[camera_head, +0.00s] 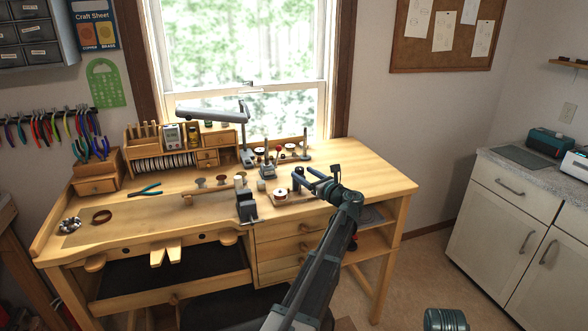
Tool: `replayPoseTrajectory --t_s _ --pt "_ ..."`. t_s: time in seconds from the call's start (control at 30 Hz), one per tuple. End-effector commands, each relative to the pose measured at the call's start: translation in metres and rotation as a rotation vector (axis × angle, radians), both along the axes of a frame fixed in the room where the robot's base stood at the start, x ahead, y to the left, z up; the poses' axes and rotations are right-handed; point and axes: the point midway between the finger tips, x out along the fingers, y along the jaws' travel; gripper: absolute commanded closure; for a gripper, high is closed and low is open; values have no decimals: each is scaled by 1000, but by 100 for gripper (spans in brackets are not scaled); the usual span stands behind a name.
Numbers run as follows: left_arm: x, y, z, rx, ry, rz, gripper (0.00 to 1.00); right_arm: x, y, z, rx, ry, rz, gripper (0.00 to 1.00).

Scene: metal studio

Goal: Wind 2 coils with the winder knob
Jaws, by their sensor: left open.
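The winder appears to be the small wooden base (284,200) with a pale and dark spool (281,191) near the right front of the workbench. My left gripper (303,178) is open, just above and right of this base. It and its wrist cover part of the base, so the knob cannot be made out. I cannot tell whether a fingertip touches anything. No wound coil can be made out. My right gripper is not in view; only a dark ribbed part shows at the bottom edge.
A dark block (247,207) stands at the bench's front edge, left of the base. The bench's right end (375,180) is bare.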

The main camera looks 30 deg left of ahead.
Motion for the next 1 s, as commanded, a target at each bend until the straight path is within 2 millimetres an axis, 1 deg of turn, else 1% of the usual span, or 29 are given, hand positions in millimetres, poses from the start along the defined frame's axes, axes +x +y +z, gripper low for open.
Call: replayPoseTrajectory --t_s 0.03,0.1,0.2,0.33,0.5,0.8,0.87,1.0 --pt "5 11 0 0 0 4 29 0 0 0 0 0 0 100" --pt "11 22 0 0 -1 2 29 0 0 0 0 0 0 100" --pt "16 37 0 0 -1 3 29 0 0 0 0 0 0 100" --pt "21 49 0 0 -1 1 29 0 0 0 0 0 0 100" --pt "24 58 0 -1 -1 1 29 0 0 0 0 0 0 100" --pt "24 59 0 -1 -1 0 29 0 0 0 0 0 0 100" --pt "24 59 0 -1 -1 0 38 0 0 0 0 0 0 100" --pt "24 59 0 -1 -1 0 63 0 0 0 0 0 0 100"
